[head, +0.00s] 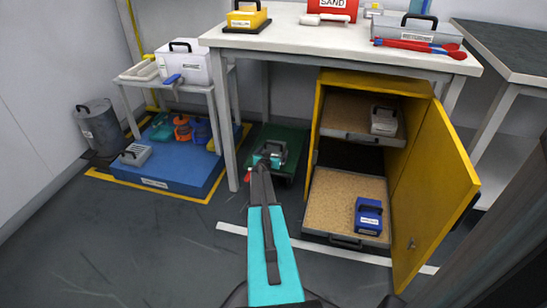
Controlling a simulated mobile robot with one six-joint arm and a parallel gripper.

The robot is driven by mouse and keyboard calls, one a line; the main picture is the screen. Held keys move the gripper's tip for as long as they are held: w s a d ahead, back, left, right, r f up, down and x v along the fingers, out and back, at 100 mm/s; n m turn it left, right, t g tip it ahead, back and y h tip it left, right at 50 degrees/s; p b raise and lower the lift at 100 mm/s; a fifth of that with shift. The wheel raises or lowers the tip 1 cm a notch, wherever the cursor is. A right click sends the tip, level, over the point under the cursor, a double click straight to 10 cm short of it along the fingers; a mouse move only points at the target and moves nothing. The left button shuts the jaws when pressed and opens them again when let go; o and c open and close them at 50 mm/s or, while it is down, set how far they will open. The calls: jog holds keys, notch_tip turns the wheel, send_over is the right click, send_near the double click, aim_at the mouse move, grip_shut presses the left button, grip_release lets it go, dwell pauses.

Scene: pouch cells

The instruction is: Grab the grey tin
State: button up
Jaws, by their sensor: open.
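Several grey containers with handles are in view. A small light grey tin (135,156) stands on the blue platform at the left. Another light grey one (384,122) sits on the upper drawer of the yellow cabinet. A larger grey box (405,29) is on the tabletop. My teal arm reaches forward from the bottom centre, and my gripper (269,156) is at its far end, low over a green base under the table. A small grey shape with a dark handle (274,147) shows right at the gripper; I cannot tell if they touch. My gripper is open.
The yellow cabinet door (434,200) hangs open at the right. A blue case (369,215) lies in the pulled-out lower drawer (322,216). The white table leg (229,135) stands left of my gripper. The blue platform (178,176) is further left, with clear floor in front.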

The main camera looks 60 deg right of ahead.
jog(key=shift+c, duration=0.3)
jog(key=c, duration=1.8)
jog(key=shift+r, duration=0.1)
jog(key=shift+c, duration=1.1)
jog(key=shift+r+p, duration=1.7)
jog(key=shift+r, duration=3.3)
